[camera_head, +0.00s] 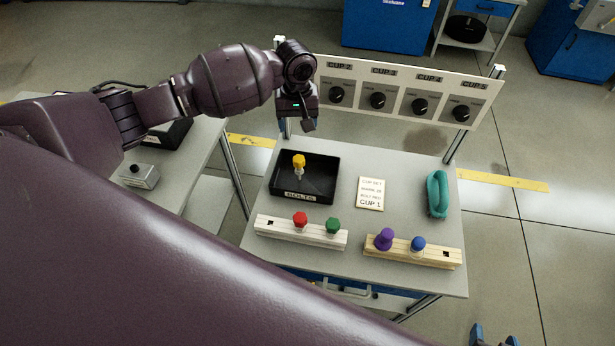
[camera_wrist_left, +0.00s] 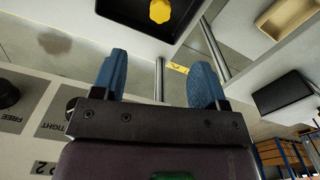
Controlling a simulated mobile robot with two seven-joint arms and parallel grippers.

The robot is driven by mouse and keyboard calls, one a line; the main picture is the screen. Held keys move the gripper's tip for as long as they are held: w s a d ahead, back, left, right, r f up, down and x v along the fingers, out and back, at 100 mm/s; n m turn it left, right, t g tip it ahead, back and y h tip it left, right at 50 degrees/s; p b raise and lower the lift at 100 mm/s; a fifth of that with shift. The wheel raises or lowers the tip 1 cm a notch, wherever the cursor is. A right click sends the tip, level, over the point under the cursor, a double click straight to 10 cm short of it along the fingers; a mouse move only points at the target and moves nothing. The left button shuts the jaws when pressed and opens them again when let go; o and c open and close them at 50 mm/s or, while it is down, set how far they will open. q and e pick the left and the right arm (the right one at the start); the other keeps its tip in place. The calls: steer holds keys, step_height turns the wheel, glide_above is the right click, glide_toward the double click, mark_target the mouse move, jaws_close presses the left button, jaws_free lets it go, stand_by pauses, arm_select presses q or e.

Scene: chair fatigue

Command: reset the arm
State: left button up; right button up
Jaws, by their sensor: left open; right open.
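My left gripper (camera_head: 297,122) is open and points down in front of the left end of the knob panel, behind the black tray. Its blue fingers (camera_wrist_left: 158,82) stand apart with nothing between them in the left wrist view. My left arm (camera_head: 225,80) reaches in from the left over the side table. Of my right gripper (camera_head: 494,338), only blue fingertips show at the bottom edge; they are apart, and the rest is out of frame.
The panel (camera_head: 395,115) carries several black knobs. The workbench (camera_head: 400,165) holds a black tray (camera_head: 270,193) with a yellow-headed bolt (camera_head: 299,163), a card (camera_head: 371,193), a teal object (camera_head: 438,194), and a white rack (camera_head: 275,228) and wooden rack (camera_head: 432,256) with coloured bolts.

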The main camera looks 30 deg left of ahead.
arm_select(q)
steer(key=shift+r, duration=0.3)
stand_by(0.4)
steer(key=w+d+r+m+t+h, duration=0.5)
steer(key=w+d+m+t, duration=0.1)
steer(key=d+m+t, duration=0.5)
steer(key=s+a+f+n+y, duration=0.1)
steer(key=s+a+f, duration=0.2)
steer(key=s+f, duration=0.3)
steer(key=s+a+f+n+y, duration=0.1)
steer(key=s+a+f, duration=0.3)
steer(key=s, duration=1)
steer(key=s+a+f+n+y, duration=0.2)
steer(key=s+a+f+y, duration=0.1)
steer(key=s+f, duration=0.5)
steer(key=s+a, duration=0.1)
steer(key=s, duration=0.2)
steer(key=shift+f+t, duration=0.3)
steer(key=shift+d, duration=0.1)
